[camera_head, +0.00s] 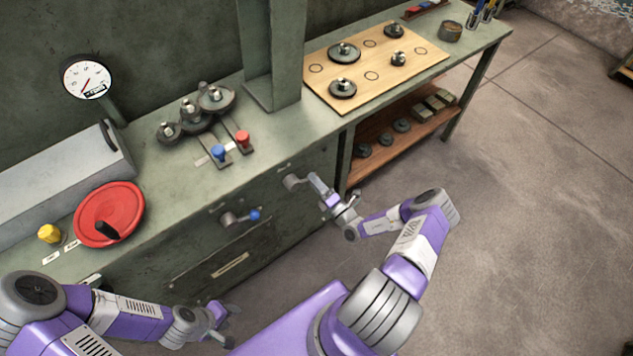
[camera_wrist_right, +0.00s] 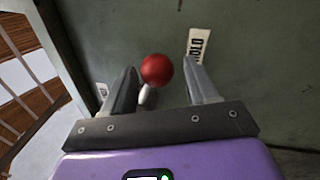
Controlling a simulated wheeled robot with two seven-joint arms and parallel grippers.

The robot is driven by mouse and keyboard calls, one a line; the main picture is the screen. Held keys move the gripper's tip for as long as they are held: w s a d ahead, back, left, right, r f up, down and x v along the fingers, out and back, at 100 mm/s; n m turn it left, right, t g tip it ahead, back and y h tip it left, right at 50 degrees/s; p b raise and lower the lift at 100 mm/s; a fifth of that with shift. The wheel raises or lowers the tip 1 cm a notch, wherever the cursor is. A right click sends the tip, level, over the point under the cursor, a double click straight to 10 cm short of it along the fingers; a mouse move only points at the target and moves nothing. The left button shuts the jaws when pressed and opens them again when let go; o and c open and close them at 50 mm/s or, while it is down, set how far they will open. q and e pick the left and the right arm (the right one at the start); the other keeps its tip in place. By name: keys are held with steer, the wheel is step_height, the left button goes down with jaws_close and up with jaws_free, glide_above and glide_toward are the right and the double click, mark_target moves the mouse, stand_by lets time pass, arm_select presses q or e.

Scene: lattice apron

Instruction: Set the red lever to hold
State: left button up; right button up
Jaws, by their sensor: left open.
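The red lever's round red ball (camera_wrist_right: 157,69) shows between the fingers of my right gripper (camera_wrist_right: 161,80) in the right wrist view. Its pale shaft runs down from the ball, near the left finger. The fingers are apart, with a gap on both sides of the ball. A white label (camera_wrist_right: 200,44), partly covered by the right finger, appears to read "HOLD". In the head view my right gripper (camera_head: 320,188) is at the bench's front panel beside the lever's grey hub (camera_head: 291,182), and the ball is hidden. My left gripper (camera_head: 228,325) is open and empty, low in front of the bench.
A blue-ball lever (camera_head: 254,215) sits left on the same panel. Above, the bench top carries red (camera_head: 243,138) and blue (camera_head: 218,153) knobs, a red handwheel (camera_head: 109,214) and a wooden board (camera_head: 373,78). Floor to the right is clear.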

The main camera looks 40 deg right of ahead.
steer(key=shift+o, duration=0.3)
steer(key=shift+d, duration=0.1)
steer(key=p+v, duration=0.1)
steer(key=v, duration=0.6)
steer(key=shift+s, duration=0.25)
